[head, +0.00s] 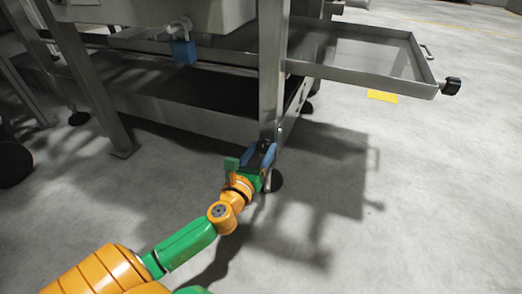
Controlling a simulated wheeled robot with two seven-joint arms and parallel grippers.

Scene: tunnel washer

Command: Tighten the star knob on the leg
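The steel leg (272,75) of the washer frame stands upright in the middle of the head view, with a round dark foot (276,182) at its bottom. My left gripper (262,151) is at the lower end of this leg, just above the foot. Its two blue-grey fingers point at the leg and stand a little apart. The star knob on the leg is not clearly visible; the fingers and the leg's lower end overlap there. I cannot tell whether the fingers hold anything. My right gripper is not in view.
A steel tray (419,87) with a black knob (451,86) at its corner juts out to the right. A blue padlock (184,51) hangs under the machine. A low dark shelf (170,95) runs left of the leg. The floor at the right is open, with a yellow mark (382,96).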

